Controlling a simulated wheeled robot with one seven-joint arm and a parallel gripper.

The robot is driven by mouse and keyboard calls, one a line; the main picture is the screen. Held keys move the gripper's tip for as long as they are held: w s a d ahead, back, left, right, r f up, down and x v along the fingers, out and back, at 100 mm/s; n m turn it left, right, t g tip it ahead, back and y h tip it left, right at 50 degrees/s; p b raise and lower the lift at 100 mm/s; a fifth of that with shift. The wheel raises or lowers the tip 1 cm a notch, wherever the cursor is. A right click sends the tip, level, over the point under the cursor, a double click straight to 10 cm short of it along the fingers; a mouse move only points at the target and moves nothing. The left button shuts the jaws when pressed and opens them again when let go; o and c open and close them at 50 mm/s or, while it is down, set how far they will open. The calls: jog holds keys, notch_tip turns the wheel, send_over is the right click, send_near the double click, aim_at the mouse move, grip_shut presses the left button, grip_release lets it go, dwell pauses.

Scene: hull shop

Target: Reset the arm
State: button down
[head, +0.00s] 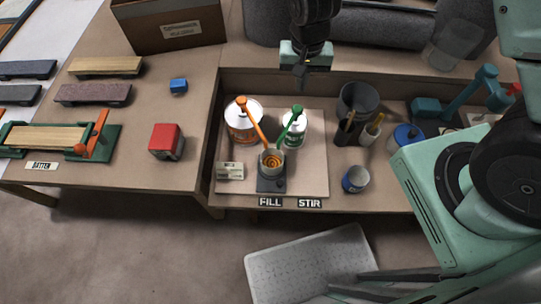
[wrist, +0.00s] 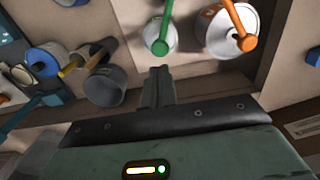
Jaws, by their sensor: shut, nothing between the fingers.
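My gripper (head: 303,80) hangs over the back of the right-hand bench, near its raised rear edge, with the arm coming down from the top of the picture. In the wrist view its fingers (wrist: 160,74) are together and empty, apart from everything in that view. In front of it in the head view stand a white can with an orange band (head: 240,133) and a white and green container (head: 293,135).
A dark bin (head: 357,103), a blue-and-white can (head: 355,179) and a blue-lidded can (head: 406,137) stand right of the board. The left bench holds a red block (head: 166,141), a blue block (head: 178,86) and a clamp with a plank (head: 62,138). A cardboard box (head: 172,24) stands behind.

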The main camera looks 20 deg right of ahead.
jog(key=s+a+r+n+y, duration=0.1)
jog(key=s+a+r+n, duration=0.15)
jog(key=r, duration=0.25)
jog(key=s+a+r+n, duration=0.2)
jog(key=s+a+r, duration=0.2)
jog(key=r, duration=0.1)
jog(key=s+r+n, duration=0.7)
jog(key=s+r, duration=0.2)
jog(key=s, duration=0.4)
jog(key=shift+s+r, duration=0.15)
jog(key=shift+s, duration=0.15)
